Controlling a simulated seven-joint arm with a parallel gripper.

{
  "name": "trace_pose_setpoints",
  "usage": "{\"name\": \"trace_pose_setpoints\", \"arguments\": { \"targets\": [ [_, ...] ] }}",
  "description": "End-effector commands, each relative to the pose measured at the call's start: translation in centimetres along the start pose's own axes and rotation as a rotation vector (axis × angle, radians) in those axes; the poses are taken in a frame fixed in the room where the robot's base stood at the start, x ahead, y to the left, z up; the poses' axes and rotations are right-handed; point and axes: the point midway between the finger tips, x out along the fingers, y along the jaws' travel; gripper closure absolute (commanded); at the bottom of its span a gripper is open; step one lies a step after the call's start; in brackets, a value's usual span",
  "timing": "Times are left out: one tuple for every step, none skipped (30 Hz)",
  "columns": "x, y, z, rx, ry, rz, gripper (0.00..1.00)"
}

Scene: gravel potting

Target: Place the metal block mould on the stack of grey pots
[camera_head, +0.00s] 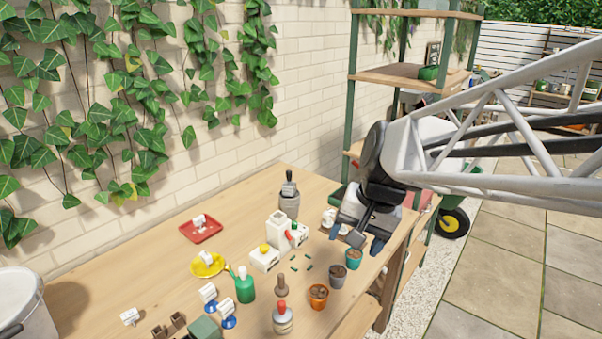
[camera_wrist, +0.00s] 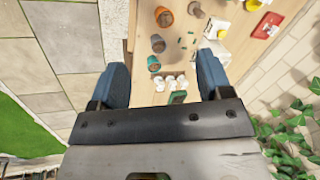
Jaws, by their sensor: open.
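The stack of grey pots (camera_head: 289,204) stands near the back edge of the bench, by the brick wall. A dark metal block with an upright handle, apparently the metal block mould (camera_head: 289,188), sits on top of it. It looks upright; its exact contact with the pots is too small to tell. My gripper (camera_head: 358,238) is open, to the right of the stack and apart from it, pointing down over the bench. The wrist view shows my two blue fingers (camera_wrist: 169,75) wide apart with nothing held. I cannot make out the stack or mould there.
Small white items (camera_wrist: 165,88) lie below my fingers. Teal (camera_head: 353,259), grey (camera_head: 337,276) and orange (camera_head: 318,297) pots stand in front of my gripper. A red tray (camera_head: 208,236) lies farther left.

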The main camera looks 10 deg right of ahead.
Motion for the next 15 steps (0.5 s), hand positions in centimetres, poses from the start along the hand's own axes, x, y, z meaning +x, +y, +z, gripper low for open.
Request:
{"name": "trace_pose_setpoints", "arguments": {
  "targets": [
    [-0.2,0.8,1.3,-0.040,0.018,0.020,0.28],
    [-0.3,1.2,2.0,-0.066,0.028,0.034,0.28],
    [-0.4,1.8,2.8,-0.098,0.039,0.051,0.28],
    [-0.5,2.3,3.5,-0.123,0.049,0.065,0.28],
    [-0.5,2.7,4.1,-0.148,0.058,0.079,0.28],
    [-0.6,3.3,5.0,-0.181,0.069,0.097,0.28],
    [-0.6,3.8,5.5,-0.205,0.078,0.110,0.28],
    [-0.6,4.2,6.1,-0.227,0.085,0.124,0.28],
    [-0.6,4.8,6.8,-0.256,0.095,0.140,0.28],
    [-0.6,5.2,7.3,-0.276,0.101,0.152,0.28],
    [-0.6,5.5,7.7,-0.294,0.107,0.163,0.28],
    [-0.6,6.0,8.2,-0.317,0.115,0.176,0.28],
    [-0.6,6.2,8.6,-0.332,0.119,0.185,0.28],
    [-0.6,6.5,8.9,-0.346,0.124,0.194,0.28],
    [-0.6,6.8,9.2,-0.360,0.129,0.202,0.28]
  ]
}}
